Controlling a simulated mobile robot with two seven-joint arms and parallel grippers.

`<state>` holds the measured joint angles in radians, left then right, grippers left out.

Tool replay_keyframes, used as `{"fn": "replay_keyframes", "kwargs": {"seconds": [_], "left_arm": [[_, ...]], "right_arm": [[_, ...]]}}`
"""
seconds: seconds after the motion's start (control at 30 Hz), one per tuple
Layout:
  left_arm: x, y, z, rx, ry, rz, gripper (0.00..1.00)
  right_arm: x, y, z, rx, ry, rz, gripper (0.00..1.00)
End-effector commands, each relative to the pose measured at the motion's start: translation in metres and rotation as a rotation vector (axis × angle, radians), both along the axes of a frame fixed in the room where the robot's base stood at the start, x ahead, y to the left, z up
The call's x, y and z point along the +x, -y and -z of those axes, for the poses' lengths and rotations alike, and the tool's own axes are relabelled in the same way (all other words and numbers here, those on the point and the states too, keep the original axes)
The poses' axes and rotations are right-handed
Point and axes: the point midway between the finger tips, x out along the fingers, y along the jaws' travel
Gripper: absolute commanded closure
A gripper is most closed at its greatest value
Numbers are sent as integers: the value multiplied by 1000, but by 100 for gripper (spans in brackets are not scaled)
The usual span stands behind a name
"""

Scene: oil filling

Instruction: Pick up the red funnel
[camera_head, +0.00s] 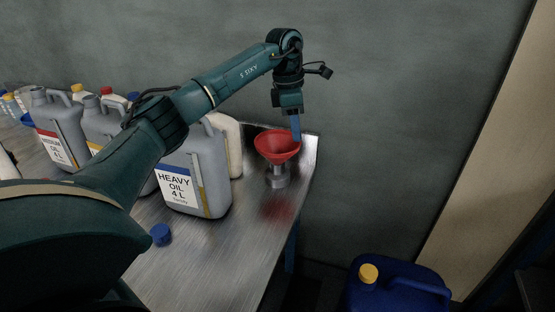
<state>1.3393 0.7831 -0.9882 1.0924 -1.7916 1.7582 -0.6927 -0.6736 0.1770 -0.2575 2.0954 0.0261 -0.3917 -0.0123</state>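The red funnel (276,146) stands upright near the right end of the metal table, its wide mouth up. Its lower part sits in or on a small grey metal holder (278,178). My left gripper (296,130) points down from above at the funnel's right rim. Its blue fingers overlap the rim in the picture. I cannot tell whether they are open or shut, or whether they touch the funnel. My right gripper is not in view.
A grey heavy oil jug (196,172) stands left of the funnel, with more containers further left. A blue cap (161,235) lies on the bare front of the table (215,265). A blue canister (395,290) with a yellow cap is below, at right.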

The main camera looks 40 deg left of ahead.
Motion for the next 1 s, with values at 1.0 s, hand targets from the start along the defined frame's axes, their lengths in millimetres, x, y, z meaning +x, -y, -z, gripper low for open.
{"fn": "replay_keyframes", "kwargs": {"seconds": [1.0], "left_arm": [[-9,-64,70,164,-48,-66,72]], "right_arm": [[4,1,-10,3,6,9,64]]}}
